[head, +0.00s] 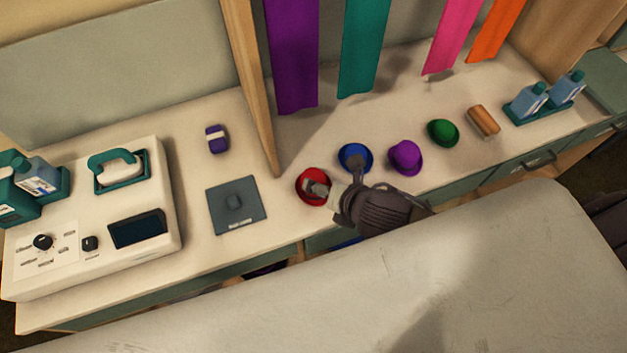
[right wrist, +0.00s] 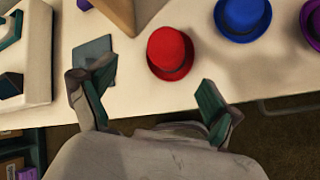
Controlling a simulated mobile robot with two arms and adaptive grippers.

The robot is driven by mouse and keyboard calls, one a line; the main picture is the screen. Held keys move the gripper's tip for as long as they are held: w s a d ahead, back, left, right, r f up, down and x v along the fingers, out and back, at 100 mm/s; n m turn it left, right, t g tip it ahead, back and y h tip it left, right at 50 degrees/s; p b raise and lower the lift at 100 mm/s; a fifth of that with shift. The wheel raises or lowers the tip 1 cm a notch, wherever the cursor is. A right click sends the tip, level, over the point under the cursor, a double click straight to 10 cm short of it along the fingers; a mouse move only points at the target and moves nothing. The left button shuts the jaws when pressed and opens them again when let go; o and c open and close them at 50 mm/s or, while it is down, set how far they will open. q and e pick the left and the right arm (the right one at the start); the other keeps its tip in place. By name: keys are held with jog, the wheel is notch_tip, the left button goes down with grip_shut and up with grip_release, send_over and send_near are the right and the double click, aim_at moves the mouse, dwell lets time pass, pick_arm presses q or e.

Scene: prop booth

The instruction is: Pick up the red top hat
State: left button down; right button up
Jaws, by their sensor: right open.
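The red top hat (head: 312,173) stands on the white counter near its front edge, partly covered by a finger of my right gripper in the head view. My right gripper (head: 337,177) is open and empty over the counter's front edge, one finger over the red hat, the other in front of the blue hat. In the right wrist view the red hat (right wrist: 168,50) sits upright, beyond the spread fingertips of the right gripper (right wrist: 150,100) and not between them. My left gripper is not in view.
A blue hat (head: 350,152) is close right of the red one, then a purple hat (head: 405,156) and a green hat (head: 443,131). A dark square mat (head: 222,215) lies left. A wooden post (head: 253,90) rises behind. Cloth strips hang at the back.

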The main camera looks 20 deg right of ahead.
aim_at(313, 178)
jog(key=w+f+n, duration=0.2)
jog(key=n, duration=0.1)
jog(key=w+f+n, duration=0.2)
jog(key=n, duration=0.1)
jog(key=w+f+n, duration=0.1)
jog(key=n, duration=0.2)
jog(key=shift+w+f+p, duration=0.35)
jog(key=shift+w+f, duration=0.05)
jog(key=shift+w+a+r+p+x, duration=0.1)
jog(key=shift+p+x, duration=0.05)
jog(key=shift+x, duration=0.7)
jog(key=shift+w+a+r+p+x, duration=0.1)
jog(key=shift+p+x, duration=0.1)
jog(key=shift+x, duration=0.7)
jog(key=shift+a+r+p+x, duration=0.1)
jog(key=shift+a+p+x, duration=0.05)
jog(key=shift+x, duration=0.7)
jog(key=shift+c, duration=0.2)
jog(key=shift+s, duration=0.1)
jog(key=c, duration=0.9)
